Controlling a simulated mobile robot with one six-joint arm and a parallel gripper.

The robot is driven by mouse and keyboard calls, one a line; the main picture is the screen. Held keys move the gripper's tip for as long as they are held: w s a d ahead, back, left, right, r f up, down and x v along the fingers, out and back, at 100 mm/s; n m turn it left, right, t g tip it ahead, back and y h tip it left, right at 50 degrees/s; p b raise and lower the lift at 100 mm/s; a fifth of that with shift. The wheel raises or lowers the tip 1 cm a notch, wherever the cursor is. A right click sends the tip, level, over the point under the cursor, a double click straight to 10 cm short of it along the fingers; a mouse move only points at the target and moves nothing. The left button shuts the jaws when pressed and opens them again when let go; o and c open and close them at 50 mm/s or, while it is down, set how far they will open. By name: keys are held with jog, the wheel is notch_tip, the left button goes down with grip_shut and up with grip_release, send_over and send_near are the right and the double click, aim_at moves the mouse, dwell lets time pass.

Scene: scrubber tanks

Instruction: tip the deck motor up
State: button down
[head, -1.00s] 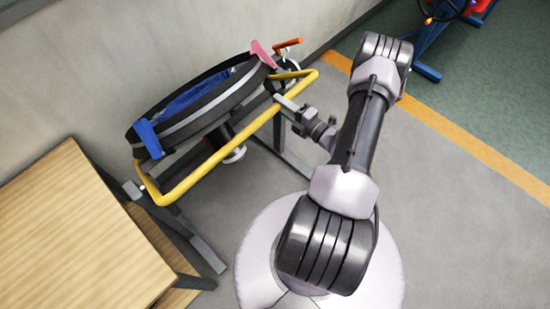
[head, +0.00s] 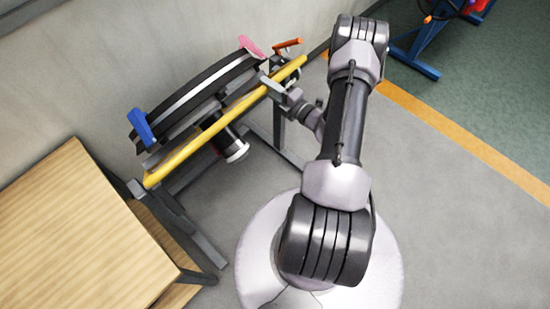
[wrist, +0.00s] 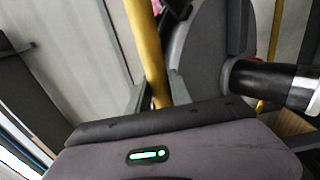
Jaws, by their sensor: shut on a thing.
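The deck (head: 190,98) is a dark round ring with a pale band, held in a yellow tube frame (head: 190,150) on a grey stand. It is steeply tilted and seen nearly edge-on in the head view. The deck motor (head: 218,132), a black cylinder with a pale end, sticks out from its underside. The motor also shows at the right of the wrist view (wrist: 268,82). My gripper (head: 272,87) is shut on the yellow tube near its upper right end. In the wrist view the tube (wrist: 147,50) runs down between the fingers; the fingertips are partly hidden.
A blue clip (head: 140,126), a pink tab (head: 251,46) and an orange-handled lever (head: 288,44) sit around the deck. A wooden table (head: 70,235) stands at lower left, and the wall is close behind. Grey floor is clear at right.

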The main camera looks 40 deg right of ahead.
jog(key=p, duration=0.2)
send_near(238, 62)
jog(key=w+r, duration=0.1)
jog(key=w, duration=0.1)
jog(key=shift+w+a+r, duration=0.15)
jog(key=shift+w+r, duration=0.05)
jog(key=shift+w, duration=0.15)
jog(key=shift+w+a+r+b, duration=0.1)
jog(key=shift+w+r, duration=0.15)
jog(key=shift+w, duration=0.95)
jog(key=shift+w+a+r+b, duration=0.1)
jog(key=shift+w+r, duration=0.15)
jog(key=shift+w, duration=0.9)
jog(key=shift+w+a+r+b, duration=0.1)
jog(key=shift+w+r, duration=0.2)
jog(key=shift+w, duration=0.9)
jog(key=w+b, duration=0.2)
jog(key=w, duration=0.5)
jog(key=shift+a, duration=0.25)
jog(key=shift+w, duration=0.15)
